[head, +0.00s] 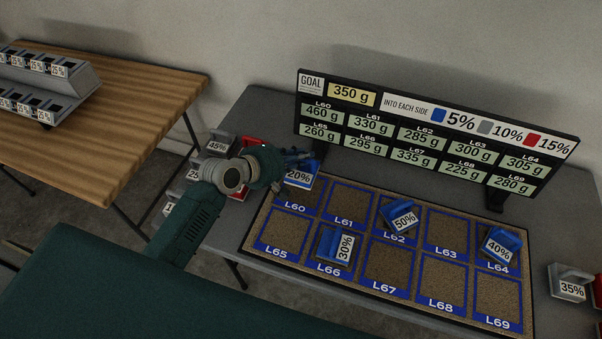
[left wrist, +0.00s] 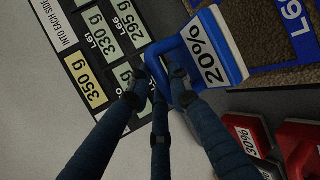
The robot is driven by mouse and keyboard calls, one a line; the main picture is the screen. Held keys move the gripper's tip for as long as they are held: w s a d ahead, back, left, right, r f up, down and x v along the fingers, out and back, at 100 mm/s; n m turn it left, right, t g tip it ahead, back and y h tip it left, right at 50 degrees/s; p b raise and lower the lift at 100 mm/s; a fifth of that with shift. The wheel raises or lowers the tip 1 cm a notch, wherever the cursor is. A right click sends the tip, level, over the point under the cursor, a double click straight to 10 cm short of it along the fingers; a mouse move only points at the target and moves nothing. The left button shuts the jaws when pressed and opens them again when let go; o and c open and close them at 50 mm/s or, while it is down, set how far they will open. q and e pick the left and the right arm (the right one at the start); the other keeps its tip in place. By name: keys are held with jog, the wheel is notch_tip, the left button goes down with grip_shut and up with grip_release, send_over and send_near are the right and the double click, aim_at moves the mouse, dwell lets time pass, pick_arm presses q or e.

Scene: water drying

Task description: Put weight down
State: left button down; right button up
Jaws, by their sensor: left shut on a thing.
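My left gripper (head: 293,157) is shut on the handle of a blue weight marked 20% (head: 299,177). The weight is at the back left corner of the mat (head: 262,243), by the square labelled L60 (head: 295,207). In the left wrist view my gripper's fingers (left wrist: 165,82) close around the handle of the blue weight (left wrist: 213,50). I cannot tell whether the weight touches the mat. My right gripper is not in view.
Blue weights stand on the mat: 50% (head: 402,216) by L62, 30% (head: 335,246) in L66, 40% (head: 499,244) in L64. The display board (head: 430,135) stands behind. Grey and red weights (head: 217,145) sit left of the mat, and a grey 35% weight (head: 571,288) right.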

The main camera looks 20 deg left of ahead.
aim_at(301, 174)
pick_arm(q)
notch_tip(301, 174, down, 3)
jog(key=shift+f, duration=0.2)
jog(key=shift+w+f+b, duration=0.1)
jog(key=shift+f+b, duration=0.3)
jog(key=shift+f, duration=1.95)
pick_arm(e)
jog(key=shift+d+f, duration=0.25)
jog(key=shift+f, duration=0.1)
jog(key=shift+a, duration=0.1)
pick_arm(q)
jog(key=c, duration=2)
grip_release()
jog(key=shift+f, duration=0.2)
jog(key=shift+c, duration=0.2)
jog(key=o, duration=0.4)
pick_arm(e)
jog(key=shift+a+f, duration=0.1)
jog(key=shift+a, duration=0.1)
pick_arm(q)
jog(key=shift+r, duration=0.15)
